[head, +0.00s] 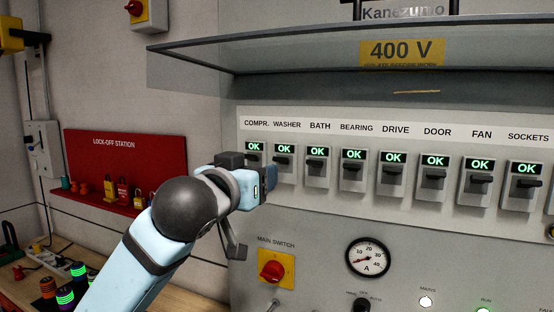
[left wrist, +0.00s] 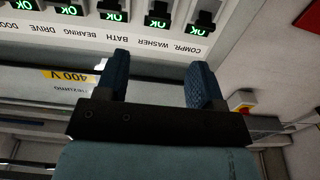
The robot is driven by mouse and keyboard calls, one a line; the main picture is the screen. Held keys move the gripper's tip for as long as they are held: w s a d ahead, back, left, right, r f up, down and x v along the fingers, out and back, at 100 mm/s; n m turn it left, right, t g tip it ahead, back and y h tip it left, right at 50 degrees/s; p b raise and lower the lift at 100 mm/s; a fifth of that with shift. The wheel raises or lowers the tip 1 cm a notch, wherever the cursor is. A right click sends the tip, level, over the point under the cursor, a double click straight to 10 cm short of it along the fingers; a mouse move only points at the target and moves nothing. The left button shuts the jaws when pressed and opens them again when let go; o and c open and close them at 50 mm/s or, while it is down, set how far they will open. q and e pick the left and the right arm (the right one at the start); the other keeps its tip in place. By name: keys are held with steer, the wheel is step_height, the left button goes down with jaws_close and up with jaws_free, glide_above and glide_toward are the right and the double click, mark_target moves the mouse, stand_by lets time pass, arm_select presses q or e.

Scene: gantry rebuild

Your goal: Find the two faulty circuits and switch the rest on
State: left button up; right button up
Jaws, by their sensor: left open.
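In the head view a row of breakers runs across the grey panel: COMPR. (head: 254,147), WASHER (head: 284,163), BATH (head: 317,167), BEARING (head: 352,171), DRIVE (head: 391,173), DOOR (head: 433,175), FAN (head: 479,182) and SOCKETS (head: 525,186). Each display reads a green OK. My left gripper (head: 262,183) is in front of the COMPR. breaker and hides its lower part. In the left wrist view the open, empty left gripper (left wrist: 160,78) spans the upside-down WASHER and BATH labels; I cannot tell if it touches anything. The right gripper is out of view.
A glass cover (head: 300,55) juts out above the row. Below are the red main switch (head: 272,270), an ammeter (head: 368,258) with its needle low, and lit MAINS (head: 425,301) and RUN (head: 483,309) lamps. A red lock-off board (head: 95,150) hangs left.

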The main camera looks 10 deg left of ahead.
mark_target(279, 161)
arm_select(q)
steer(key=p+x, duration=0.2)
steer(key=x, duration=0.7)
steer(key=shift+w+d+p, duration=0.15)
steer(key=shift+w+p, duration=0.2)
steer(key=shift+w+d, duration=0.2)
steer(key=shift+w, duration=0.35)
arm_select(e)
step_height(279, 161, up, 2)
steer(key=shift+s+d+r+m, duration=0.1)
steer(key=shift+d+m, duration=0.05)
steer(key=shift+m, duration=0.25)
arm_select(q)
steer(key=shift+c, duration=1.1)
steer(key=c, duration=0.7)
steer(key=shift+f, duration=0.1)
